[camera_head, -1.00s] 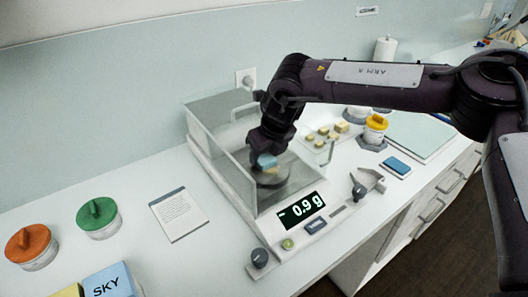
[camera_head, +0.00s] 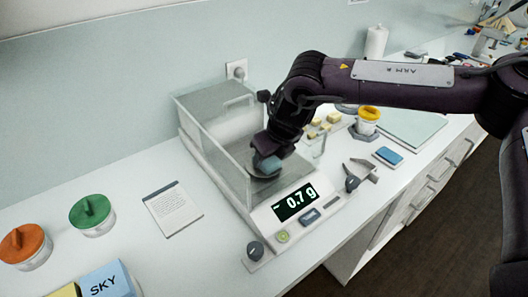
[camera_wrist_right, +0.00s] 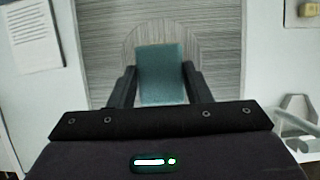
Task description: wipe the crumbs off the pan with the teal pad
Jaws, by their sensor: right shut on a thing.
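The teal pad (camera_head: 268,166) is held by my right gripper (camera_head: 270,158), low inside the glass-walled balance (camera_head: 208,150). The wrist view shows the teal pad (camera_wrist_right: 162,74) between the two dark fingers of my right gripper (camera_wrist_right: 161,86). The round pan (camera_head: 262,175) is partly hidden under the pad and gripper; its rim shows faintly in the wrist view (camera_wrist_right: 200,45). I cannot make out crumbs on it. The balance display (camera_head: 296,201) reads 0.7 g. My left gripper is not in view.
Glass walls stand close around my right gripper. An orange-lidded jar (camera_head: 24,243) and a green-lidded jar (camera_head: 92,213) stand at the left, near a printed card (camera_head: 172,208). A yellow-lidded jar (camera_head: 368,118) and a blue pad (camera_head: 388,156) are at the right.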

